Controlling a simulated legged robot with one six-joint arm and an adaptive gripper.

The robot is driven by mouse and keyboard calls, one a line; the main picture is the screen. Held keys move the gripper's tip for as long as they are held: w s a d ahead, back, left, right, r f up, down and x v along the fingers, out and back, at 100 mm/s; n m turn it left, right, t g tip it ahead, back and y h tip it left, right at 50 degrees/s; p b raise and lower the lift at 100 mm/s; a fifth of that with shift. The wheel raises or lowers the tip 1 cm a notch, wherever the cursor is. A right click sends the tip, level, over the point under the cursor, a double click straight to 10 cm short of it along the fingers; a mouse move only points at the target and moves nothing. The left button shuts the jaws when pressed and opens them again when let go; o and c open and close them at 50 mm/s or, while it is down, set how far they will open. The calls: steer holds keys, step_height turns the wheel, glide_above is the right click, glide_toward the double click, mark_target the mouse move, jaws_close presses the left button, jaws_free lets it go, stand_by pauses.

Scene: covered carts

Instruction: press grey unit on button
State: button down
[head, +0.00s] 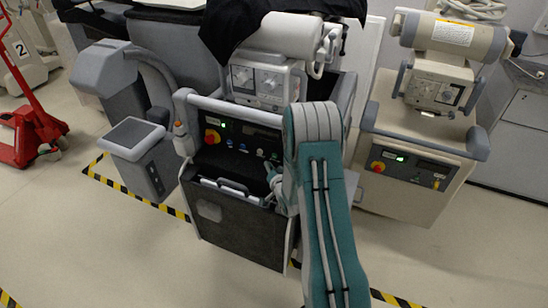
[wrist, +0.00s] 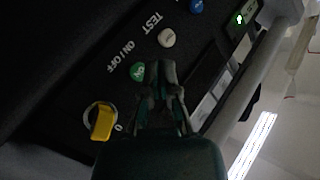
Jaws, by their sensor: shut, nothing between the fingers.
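The grey unit (head: 238,222) stands in the middle of the head view, with a dark control panel (head: 232,138) on its upper front. In the wrist view, the round green button (wrist: 137,71) sits by the ON / OFF label. My gripper (wrist: 168,72) is shut and empty, with its fingertips just right of the green button. I cannot tell whether they touch the panel. In the head view my gripper (head: 272,172) is at the panel's right side, partly hidden by my arm.
Beside the green button are a white TEST button (wrist: 167,38), a blue button (wrist: 196,6) and a yellow rotary switch (wrist: 102,122). A red knob (head: 211,136) is on the panel's left. A beige unit (head: 415,165) stands right, a red pallet jack (head: 30,130) far left.

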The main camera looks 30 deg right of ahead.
steer(key=shift+s+a, duration=1)
steer(key=shift+a, duration=0.25)
steer(key=s+a+r+n+g, duration=0.1)
steer(key=s+a+r+g, duration=0.15)
steer(key=r, duration=0.45)
steer(key=s+a+r+n+g, duration=0.1)
steer(key=s+a+r+n, duration=0.15)
steer(key=r, duration=0.35)
steer(key=s+a+r+n+g, duration=0.1)
steer(key=s+a+r+g, duration=0.15)
steer(key=r, duration=0.45)
steer(key=s+a+r+n+g+y, duration=0.1)
steer(key=s+a+r+n+g, duration=0.1)
steer(key=s, duration=1)
steer(key=s+a+r+n+g+y, duration=0.1)
steer(key=s+a+r, duration=0.4)
steer(key=s, duration=0.8)
steer(key=shift+a+r+n+g, duration=0.2)
steer(key=shift+a+n+g, duration=0.45)
steer(key=shift+g, duration=0.15)
